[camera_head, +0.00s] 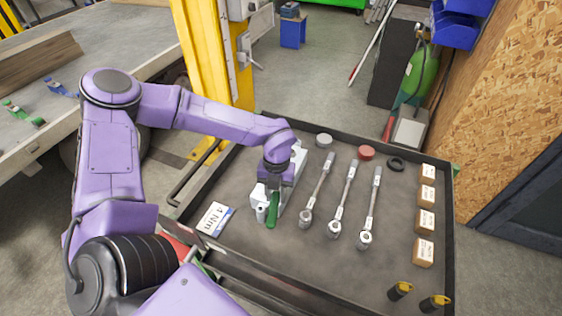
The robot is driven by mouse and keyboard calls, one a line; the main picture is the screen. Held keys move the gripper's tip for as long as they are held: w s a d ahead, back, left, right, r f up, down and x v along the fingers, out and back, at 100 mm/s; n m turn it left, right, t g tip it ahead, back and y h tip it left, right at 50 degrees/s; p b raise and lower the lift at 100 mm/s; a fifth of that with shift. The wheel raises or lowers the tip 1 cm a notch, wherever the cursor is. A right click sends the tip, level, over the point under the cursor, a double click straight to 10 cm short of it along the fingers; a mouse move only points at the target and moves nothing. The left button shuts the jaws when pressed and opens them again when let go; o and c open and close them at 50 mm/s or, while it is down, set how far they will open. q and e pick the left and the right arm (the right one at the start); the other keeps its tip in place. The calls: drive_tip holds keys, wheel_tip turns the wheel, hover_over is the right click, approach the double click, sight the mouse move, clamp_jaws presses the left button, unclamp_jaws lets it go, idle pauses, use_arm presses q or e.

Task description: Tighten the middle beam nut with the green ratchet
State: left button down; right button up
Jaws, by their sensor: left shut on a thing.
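My left gripper (276,178) points down over the tool cart and is shut on the green ratchet. The ratchet's green handle (272,211) shows just below the fingers, and its head is hidden. The ratchet is at a light grey metal holder (259,193) on the cart; I cannot tell whether it is touching it. The trailer bed (52,128) is at the far left, with small green and blue items on its edge. The middle beam nut cannot be made out. My right gripper is not in view.
The dark cart (300,262) also carries three silver wrenches (345,198), several small boxes (424,222), a label card (216,219), a red round tin (366,152) and two yellow-black items (418,296). A yellow post (203,62) stands behind my arm.

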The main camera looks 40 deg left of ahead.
use_arm(q)
drive_tip(key=shift+s+a, duration=0.1)
drive_tip(key=shift+a, duration=0.1)
drive_tip(key=shift+s+a+r+m+p, duration=0.2)
drive_tip(key=shift+a+m+p, duration=0.1)
drive_tip(key=shift+m+p, duration=0.3)
drive_tip(key=shift+a+p, duration=0.3)
drive_tip(key=shift+p, duration=0.1)
drive_tip(key=shift+w+d+f+n+b, duration=0.25)
drive_tip(key=shift+d+f+n+b, duration=0.25)
drive_tip(key=shift+b, duration=0.65)
drive_tip(key=shift+d+r, duration=0.15)
drive_tip(key=shift+d, duration=0.05)
drive_tip(key=shift+r, duration=0.1)
drive_tip(key=c, duration=1.4)
unclamp_jaws()
drive_tip(key=shift+w, duration=0.1)
clamp_jaws()
